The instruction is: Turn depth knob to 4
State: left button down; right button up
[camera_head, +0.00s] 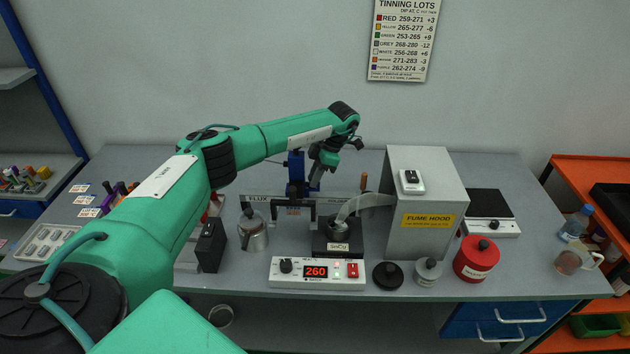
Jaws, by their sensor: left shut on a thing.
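My left arm reaches in from the left across the bench. My left gripper (316,178) points down at the right side of the blue dipping stand (297,172) and is shut on a small part there, apparently the depth knob. The knob and its scale are hidden or too small to read, so its setting cannot be told. The stand rises behind the bar marked FLUX (258,198). The right gripper is out of view.
A controller (318,284) reading 260 stands at the bench front. Behind it is a solder pot (338,246) with a curved duct to the grey fume hood (425,225). A metal can (252,232), black block (211,246) and red tin (476,260) stand nearby.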

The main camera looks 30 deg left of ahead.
pick_arm(q)
jog(key=shift+n+h+b, duration=0.5)
jog(key=shift+n, duration=0.8)
jog(key=shift+g, duration=0.3)
jog(key=c, duration=1.4)
grip_release()
jog(key=shift+o, duration=0.2)
